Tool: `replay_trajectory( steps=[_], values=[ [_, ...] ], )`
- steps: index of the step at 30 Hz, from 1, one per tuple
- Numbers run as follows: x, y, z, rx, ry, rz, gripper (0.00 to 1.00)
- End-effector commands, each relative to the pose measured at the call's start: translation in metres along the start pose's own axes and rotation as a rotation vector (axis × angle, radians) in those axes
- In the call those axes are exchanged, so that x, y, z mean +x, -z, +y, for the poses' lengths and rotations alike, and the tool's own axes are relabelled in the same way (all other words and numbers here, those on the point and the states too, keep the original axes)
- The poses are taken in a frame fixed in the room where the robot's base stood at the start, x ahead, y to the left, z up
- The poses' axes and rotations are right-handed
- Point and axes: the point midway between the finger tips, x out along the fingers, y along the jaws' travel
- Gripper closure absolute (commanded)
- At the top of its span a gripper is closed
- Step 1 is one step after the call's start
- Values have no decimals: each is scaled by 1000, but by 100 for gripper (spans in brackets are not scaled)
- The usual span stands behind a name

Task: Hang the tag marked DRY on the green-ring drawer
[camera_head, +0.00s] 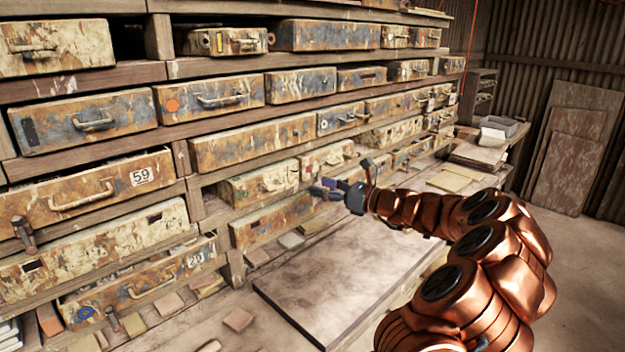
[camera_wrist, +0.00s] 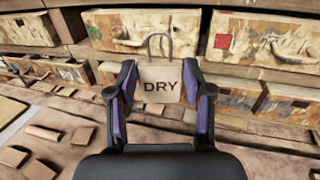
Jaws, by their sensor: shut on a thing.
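My gripper (camera_head: 328,188) reaches toward the lower drawers in the head view. In the wrist view its purple-padded fingers (camera_wrist: 159,85) are shut on a tan tag (camera_wrist: 160,72) marked DRY, one finger at each side edge. The tag is upright, and its grey hook loop stands above it. Behind it is a worn cream and brown drawer (camera_wrist: 125,22) with a small green ring mark (camera_wrist: 93,33) on its left. The tag is too small to read in the head view.
A drawer with a red square (camera_wrist: 222,42) is just right of the green-ring one. Other drawers fill the rack, including one marked 59 (camera_head: 142,176). Loose tiles (camera_wrist: 40,133) lie on the bench below. A large flat slab (camera_head: 345,270) lies under my arm.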

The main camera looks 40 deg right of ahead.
Motion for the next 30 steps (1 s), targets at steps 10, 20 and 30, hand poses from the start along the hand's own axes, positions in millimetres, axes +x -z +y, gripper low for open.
replay_trajectory(
  steps=[10,20,30],
  values=[
    [12,2,-4,-1,0,2,72],
    [29,4,-7,1,-2,1,72],
    [45,6,-10,1,-4,2,72]
  ],
)
